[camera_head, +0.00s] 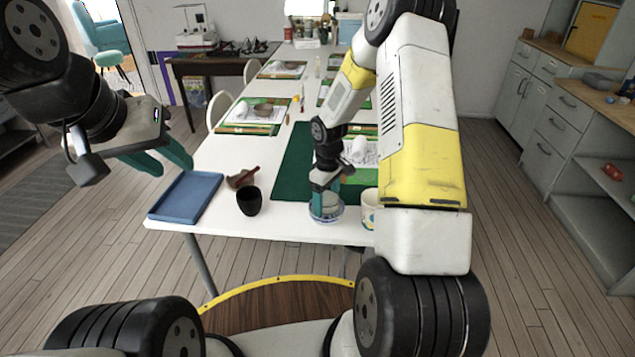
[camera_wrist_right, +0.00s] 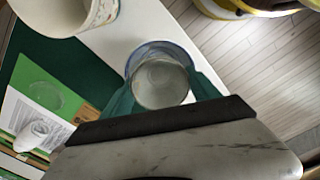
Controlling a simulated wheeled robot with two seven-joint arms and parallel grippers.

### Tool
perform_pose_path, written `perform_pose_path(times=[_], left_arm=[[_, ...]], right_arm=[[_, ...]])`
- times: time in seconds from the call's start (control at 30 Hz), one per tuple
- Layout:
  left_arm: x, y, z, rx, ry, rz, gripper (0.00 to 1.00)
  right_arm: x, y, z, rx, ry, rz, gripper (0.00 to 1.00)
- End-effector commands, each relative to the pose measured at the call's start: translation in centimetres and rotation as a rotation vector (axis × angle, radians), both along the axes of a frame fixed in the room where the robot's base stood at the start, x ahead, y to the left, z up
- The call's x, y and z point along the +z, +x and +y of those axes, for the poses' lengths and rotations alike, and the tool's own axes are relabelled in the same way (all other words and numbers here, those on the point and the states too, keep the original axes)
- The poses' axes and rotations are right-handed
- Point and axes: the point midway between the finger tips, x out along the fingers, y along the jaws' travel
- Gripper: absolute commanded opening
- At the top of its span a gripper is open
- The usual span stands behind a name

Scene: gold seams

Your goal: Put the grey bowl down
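The grey bowl (camera_wrist_right: 160,85) sits between the teal fingers of my right gripper (camera_wrist_right: 162,98) in the right wrist view, and the fingers touch its sides. In the head view the right gripper (camera_head: 328,188) points down at the table's front edge, with the grey bowl (camera_head: 326,200) at its tips. A blue-and-white bowl (camera_head: 325,217) is directly under it; its bluish rim (camera_wrist_right: 158,46) also shows in the wrist view. I cannot tell whether the grey bowl rests inside it or hovers. My left gripper (camera_head: 165,160) is open and empty, left of the table.
A white table (camera_head: 275,222) holds a blue tray (camera_head: 186,196), a black cup (camera_head: 249,201), a reddish-brown object (camera_head: 242,178) and a green mat (camera_head: 291,165). A patterned white mug (camera_head: 368,209) stands close to the right of the bowls. Bare table lies between the black cup and the bowls.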

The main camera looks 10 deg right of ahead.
Motion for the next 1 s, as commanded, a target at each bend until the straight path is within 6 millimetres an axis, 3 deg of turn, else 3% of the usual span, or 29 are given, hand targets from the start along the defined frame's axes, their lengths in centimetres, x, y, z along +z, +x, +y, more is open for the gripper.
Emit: perform_pose_path(times=[0.1, 0.27, 0.37, 0.7, 1.0], left_arm=[[0.0, 0.0, 0.0, 0.0, 0.0, 0.0, 0.36], [0.0, 0.0, 0.0, 0.0, 0.0, 0.0, 0.36], [0.0, 0.0, 0.0, 0.0, 0.0, 0.0, 0.36], [0.0, 0.0, 0.0, 0.0, 0.0, 0.0, 0.36], [0.0, 0.0, 0.0, 0.0, 0.0, 0.0, 0.36]], right_arm=[[-0.9, -0.4, -0.2, -0.001, 0.002, 0.01, 0.92], [-0.3, -0.4, -0.2, -0.002, 0.002, 0.01, 0.92], [1.1, -0.3, -0.2, -0.001, 0.002, 0.007, 0.92], [8.8, -0.2, -0.1, -0.002, 0.001, 0.004, 0.92], [12.6, -0.3, -0.1, -0.002, 0.001, 0.005, 0.92]])
